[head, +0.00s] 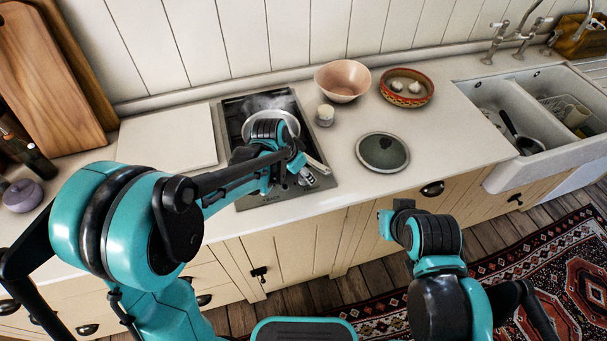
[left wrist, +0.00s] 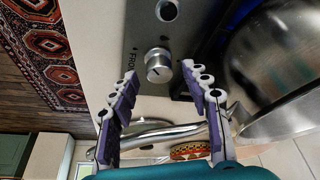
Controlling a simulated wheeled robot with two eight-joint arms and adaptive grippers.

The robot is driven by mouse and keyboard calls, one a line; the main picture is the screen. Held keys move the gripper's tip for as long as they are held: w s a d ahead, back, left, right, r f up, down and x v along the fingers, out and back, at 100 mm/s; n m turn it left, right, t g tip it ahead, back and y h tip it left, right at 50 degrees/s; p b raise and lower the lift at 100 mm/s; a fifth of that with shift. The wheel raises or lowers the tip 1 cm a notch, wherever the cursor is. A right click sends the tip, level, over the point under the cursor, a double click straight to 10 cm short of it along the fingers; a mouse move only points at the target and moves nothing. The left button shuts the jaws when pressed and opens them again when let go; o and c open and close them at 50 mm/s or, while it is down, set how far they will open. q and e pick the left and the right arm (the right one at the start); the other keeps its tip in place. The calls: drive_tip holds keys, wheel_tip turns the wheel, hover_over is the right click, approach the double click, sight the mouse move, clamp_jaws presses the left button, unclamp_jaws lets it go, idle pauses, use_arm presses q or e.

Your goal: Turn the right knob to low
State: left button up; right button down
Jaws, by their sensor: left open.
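The right knob (left wrist: 158,68) is a round silver knob with a dark mark, on the steel front strip of the hob (head: 232,118). In the left wrist view it sits between and just beyond the fingertips of my open left gripper (left wrist: 159,77); no clear contact shows. The other knob (left wrist: 167,11) is at the top edge of that view. In the head view my left gripper (head: 307,174) is over the hob's front right corner, and the arm hides most of the knob strip. My right gripper (head: 394,216) is in front of the counter; its fingers are not clear.
A steel pan (left wrist: 285,75) sits on the hob, its handle (left wrist: 180,132) passing close to my left fingers. A dark green plate (head: 382,151), a small jar (head: 325,115), a pink bowl (head: 342,80) and a patterned dish (head: 407,87) stand right of the hob.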

use_arm(q)
drive_tip(key=shift+f, duration=0.2)
drive_tip(key=shift+c, duration=0.4)
clamp_jaws()
drive_tip(key=shift+d+n, duration=0.1)
drive_tip(key=shift+n, duration=0.2)
drive_tip(key=shift+s+d+n+t+y, duration=0.1)
drive_tip(key=shift+n+t+y, duration=0.3)
drive_tip(key=shift+n, duration=0.85)
drive_tip(key=shift+d+n+t+y, duration=0.1)
drive_tip(key=shift+n+y, duration=0.5)
drive_tip(key=shift+n, duration=0.65)
drive_tip(key=shift+a, duration=0.1)
